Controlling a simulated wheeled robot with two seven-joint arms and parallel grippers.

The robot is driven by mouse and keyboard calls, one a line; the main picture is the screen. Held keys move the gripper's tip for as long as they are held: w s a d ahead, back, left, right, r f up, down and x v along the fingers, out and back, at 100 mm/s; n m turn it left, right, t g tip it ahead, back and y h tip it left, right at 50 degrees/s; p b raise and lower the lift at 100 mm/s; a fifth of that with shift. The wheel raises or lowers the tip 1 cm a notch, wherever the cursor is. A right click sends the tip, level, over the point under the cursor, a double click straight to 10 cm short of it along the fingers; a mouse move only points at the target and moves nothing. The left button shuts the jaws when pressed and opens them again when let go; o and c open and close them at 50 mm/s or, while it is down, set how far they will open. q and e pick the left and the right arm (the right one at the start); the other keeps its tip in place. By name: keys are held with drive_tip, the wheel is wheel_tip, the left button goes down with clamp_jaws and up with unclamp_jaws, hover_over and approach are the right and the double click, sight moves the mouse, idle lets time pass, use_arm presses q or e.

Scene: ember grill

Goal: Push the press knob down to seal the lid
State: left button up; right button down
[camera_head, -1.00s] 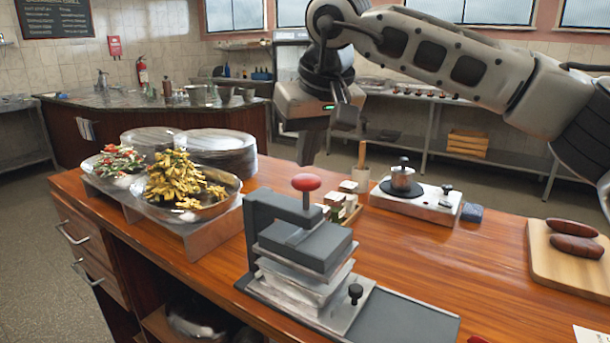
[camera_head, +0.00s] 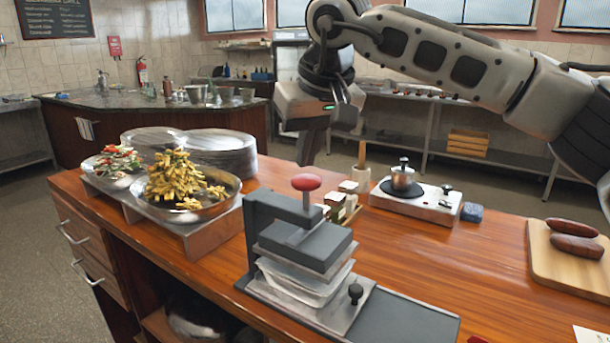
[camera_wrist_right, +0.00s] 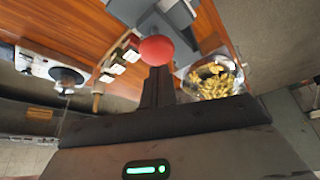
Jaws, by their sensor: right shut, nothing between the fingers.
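The press stands on the wooden counter with its red knob (camera_head: 306,183) on top of a vertical rod, above a grey press plate (camera_head: 305,247). Below the plate sits a pale, shiny tray (camera_head: 300,284); I cannot make out its lid separately. My right gripper (camera_head: 305,160) points down, just above the red knob in the head view, with its fingers together and empty. In the right wrist view the knob (camera_wrist_right: 156,50) shows just past the fingertips (camera_wrist_right: 157,74); contact is not clear. My left gripper is not in view.
Left of the press stand a pan of fries (camera_head: 180,182) and a bowl of salad (camera_head: 117,163). A hot plate (camera_head: 418,203) with a small pot, small jars (camera_head: 342,201) and a cutting board (camera_head: 562,262) with sausages are to the right. Bare counter lies between press and board.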

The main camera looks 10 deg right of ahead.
sight(308, 180)
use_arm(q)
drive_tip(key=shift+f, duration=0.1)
use_arm(e)
drive_tip(key=shift+f, duration=0.2)
idle(0.4)
